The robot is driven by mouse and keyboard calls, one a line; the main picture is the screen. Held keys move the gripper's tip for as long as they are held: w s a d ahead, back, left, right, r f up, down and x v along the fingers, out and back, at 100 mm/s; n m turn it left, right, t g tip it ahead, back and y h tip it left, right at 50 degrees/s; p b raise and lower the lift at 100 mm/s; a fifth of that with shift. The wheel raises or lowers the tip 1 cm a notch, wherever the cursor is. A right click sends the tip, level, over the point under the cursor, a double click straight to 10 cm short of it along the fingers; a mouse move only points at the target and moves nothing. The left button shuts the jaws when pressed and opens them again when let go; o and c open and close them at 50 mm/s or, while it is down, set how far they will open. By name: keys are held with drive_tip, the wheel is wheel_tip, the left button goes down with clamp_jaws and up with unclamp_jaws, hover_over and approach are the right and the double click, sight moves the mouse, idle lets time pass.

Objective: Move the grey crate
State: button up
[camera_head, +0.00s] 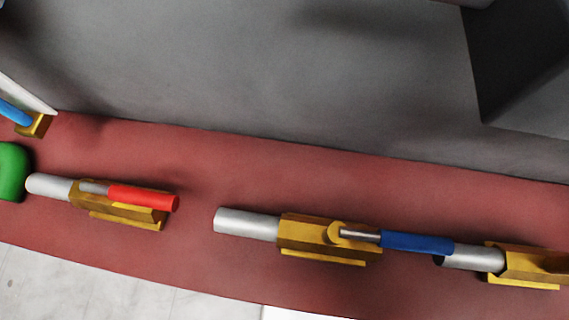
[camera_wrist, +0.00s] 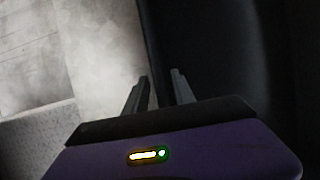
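No grey crate can be made out for certain in either view. A large grey surface (camera_head: 250,70) fills the upper part of the head view, with a darker grey block (camera_head: 520,70) at its upper right; I cannot tell whether either belongs to a crate. My gripper (camera_wrist: 160,82) shows only in the wrist view. Its two dark fingers stand a little apart, with nothing visible between them. A dark surface lies beyond them on the right and a pale grey one on the left.
A red ledge (camera_head: 200,190) crosses the head view. On it sit yellow latches with silver bars, one with a red handle (camera_head: 145,198) and one with a blue handle (camera_head: 417,243). A green rounded thing (camera_head: 12,172) is at the left edge. Pale floor (camera_head: 90,290) shows below.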

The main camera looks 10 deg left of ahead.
clamp_jaws()
idle(1.4)
